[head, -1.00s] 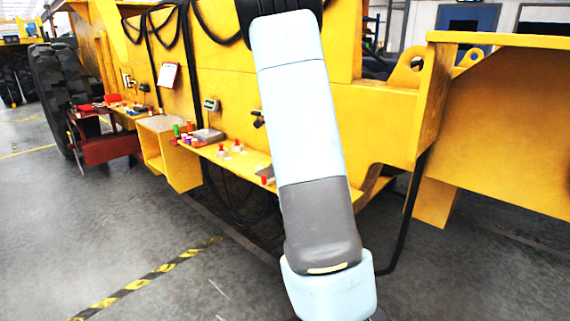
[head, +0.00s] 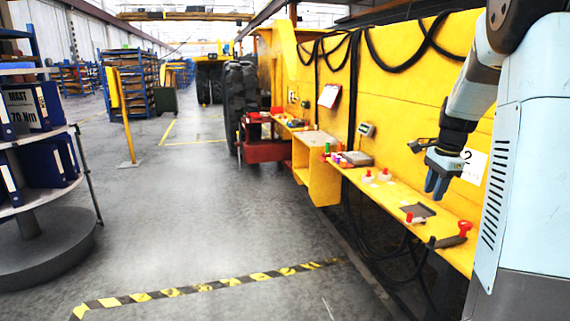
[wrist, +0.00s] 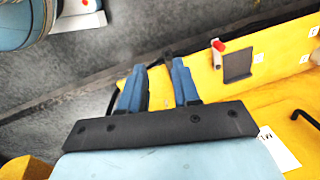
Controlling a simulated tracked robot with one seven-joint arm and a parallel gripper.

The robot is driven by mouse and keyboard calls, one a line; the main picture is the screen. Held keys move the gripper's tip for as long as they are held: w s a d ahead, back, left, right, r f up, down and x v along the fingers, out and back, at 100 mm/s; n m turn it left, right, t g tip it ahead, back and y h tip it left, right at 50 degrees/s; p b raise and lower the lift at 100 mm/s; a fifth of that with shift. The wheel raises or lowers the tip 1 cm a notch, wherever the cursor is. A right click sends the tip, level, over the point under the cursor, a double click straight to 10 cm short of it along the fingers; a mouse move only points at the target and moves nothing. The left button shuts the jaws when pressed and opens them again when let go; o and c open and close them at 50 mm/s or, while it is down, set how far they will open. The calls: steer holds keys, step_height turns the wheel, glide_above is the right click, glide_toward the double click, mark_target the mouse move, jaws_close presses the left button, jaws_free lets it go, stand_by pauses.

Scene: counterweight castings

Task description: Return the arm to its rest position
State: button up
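My arm stands at the right edge of the head view, with a pale blue and grey link close to the camera. My gripper (head: 437,183) hangs from it, blue fingers pointing down, beside the yellow machine side and above the yellow ledge (head: 385,197). In the wrist view the two blue fingers of my gripper (wrist: 158,75) are apart with nothing between them. The yellow ledge also shows there beyond the fingers (wrist: 203,72).
Red-topped parts (head: 384,175), a dark plate (head: 417,210) and a red-handled item (head: 464,229) are on the ledge. A round shelf stand with blue binders (head: 38,105) is at left. A yellow-black floor stripe (head: 210,286) crosses open grey floor.

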steer(key=s+a+r+n+t, duration=0.2)
steer(key=s+a+r+n, duration=0.55)
steer(key=s+a, duration=0.4)
steer(key=s+a+n+t, duration=0.1)
steer(key=s+a+n, duration=0.2)
steer(key=s, duration=0.4)
steer(key=s+a+n+t, duration=0.1)
steer(key=s+a+n, duration=0.3)
steer(key=s+n, duration=0.2)
steer(key=shift+s+f+h, duration=0.2)
steer(key=shift+s+h, duration=0.1)
steer(key=shift+s, duration=0.5)
